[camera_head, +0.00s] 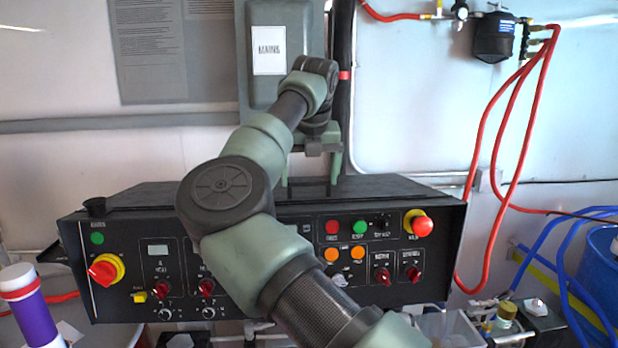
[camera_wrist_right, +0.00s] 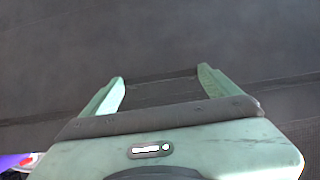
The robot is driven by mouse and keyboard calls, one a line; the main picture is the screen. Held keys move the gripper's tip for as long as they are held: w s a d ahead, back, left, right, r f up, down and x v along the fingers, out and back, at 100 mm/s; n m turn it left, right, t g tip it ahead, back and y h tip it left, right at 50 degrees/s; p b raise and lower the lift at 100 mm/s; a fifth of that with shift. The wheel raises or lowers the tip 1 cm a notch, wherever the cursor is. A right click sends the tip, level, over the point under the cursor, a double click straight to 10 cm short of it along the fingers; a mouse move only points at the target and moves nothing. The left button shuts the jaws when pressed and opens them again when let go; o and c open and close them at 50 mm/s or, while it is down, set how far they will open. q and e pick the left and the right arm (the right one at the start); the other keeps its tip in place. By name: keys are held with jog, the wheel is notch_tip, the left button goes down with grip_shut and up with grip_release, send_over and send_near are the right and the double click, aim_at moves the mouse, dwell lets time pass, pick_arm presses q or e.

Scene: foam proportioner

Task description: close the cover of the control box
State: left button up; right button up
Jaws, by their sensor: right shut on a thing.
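The control box (camera_head: 130,262) is a wide black console with buttons, knobs and switches on its front. Its dark top, which I take to be the cover (camera_head: 155,196), slopes back to the wall. My right gripper (camera_head: 312,183) points down at the middle of this top, its fingers set apart. In the right wrist view, the right gripper (camera_wrist_right: 163,80) has a dark flat part, seemingly the cover (camera_wrist_right: 160,93), between its fingers; the exact contact is hard to see. My right arm hides part of the front panel. My left gripper is not in view.
A grey box labelled MAINS (camera_head: 268,50) hangs on the wall behind the gripper. Red hoses (camera_head: 513,130) hang at the right, above blue hoses (camera_head: 565,262) and a blue barrel (camera_head: 600,270). A purple bottle (camera_head: 32,318) stands at the lower left.

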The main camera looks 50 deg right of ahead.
jog(key=o, duration=1.8)
jog(key=shift+s+a+r, duration=0.2)
jog(key=shift+s+r, duration=0.1)
jog(key=shift+r, duration=0.2)
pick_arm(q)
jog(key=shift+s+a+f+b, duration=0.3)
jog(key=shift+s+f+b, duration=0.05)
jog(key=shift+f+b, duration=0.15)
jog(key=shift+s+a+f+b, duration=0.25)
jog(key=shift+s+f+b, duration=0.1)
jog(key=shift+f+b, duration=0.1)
pick_arm(e)
jog(key=v, duration=0.7)
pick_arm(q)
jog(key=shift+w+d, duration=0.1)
